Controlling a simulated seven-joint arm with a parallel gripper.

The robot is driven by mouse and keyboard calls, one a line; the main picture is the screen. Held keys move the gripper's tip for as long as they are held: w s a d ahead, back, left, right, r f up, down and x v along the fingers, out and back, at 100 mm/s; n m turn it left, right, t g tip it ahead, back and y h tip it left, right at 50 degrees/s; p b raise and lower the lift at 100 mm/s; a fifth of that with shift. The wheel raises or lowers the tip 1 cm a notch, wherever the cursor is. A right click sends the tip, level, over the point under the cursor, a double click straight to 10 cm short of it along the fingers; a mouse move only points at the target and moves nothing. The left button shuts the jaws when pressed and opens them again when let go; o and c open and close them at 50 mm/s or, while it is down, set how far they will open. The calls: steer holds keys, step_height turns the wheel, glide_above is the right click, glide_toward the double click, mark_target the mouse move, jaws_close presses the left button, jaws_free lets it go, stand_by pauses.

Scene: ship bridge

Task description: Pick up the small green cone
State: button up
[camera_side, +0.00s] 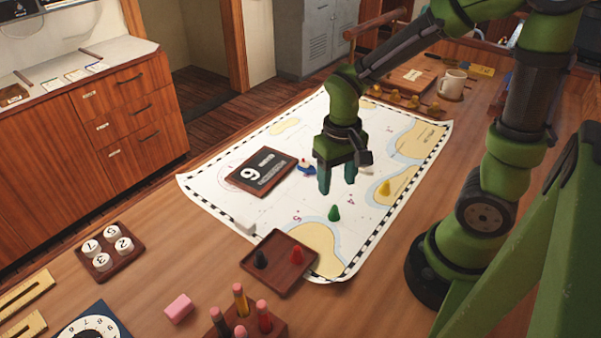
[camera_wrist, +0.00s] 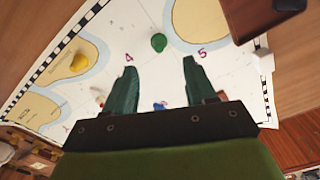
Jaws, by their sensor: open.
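The small green cone (camera_side: 334,213) stands upright on the sea chart (camera_side: 290,215), near a yellow land patch. In the wrist view the green cone (camera_wrist: 158,42) lies beyond the fingertips, roughly between their lines, between the printed 4 and 5. My gripper (camera_side: 337,190) is open and empty above the chart, its fingers pointing down. In the side view its fingertips show just above and behind the cone, apart from it. Both teal fingers of my gripper (camera_wrist: 156,72) also show in the wrist view.
A yellow cone (camera_side: 384,188) stands right of the green one. A wooden tray (camera_side: 262,278) with a black and a red cone is in front. A dark number board (camera_side: 262,173) and a small blue-and-white piece (camera_side: 306,167) lie left of my gripper. A mug (camera_side: 453,84) stands behind.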

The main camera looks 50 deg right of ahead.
mark_target(335, 206)
step_height(335, 206, down, 9)
steer(key=shift+d+r, duration=0.1)
stand_by(0.4)
steer(key=shift+c, duration=0.2)
jaws_close()
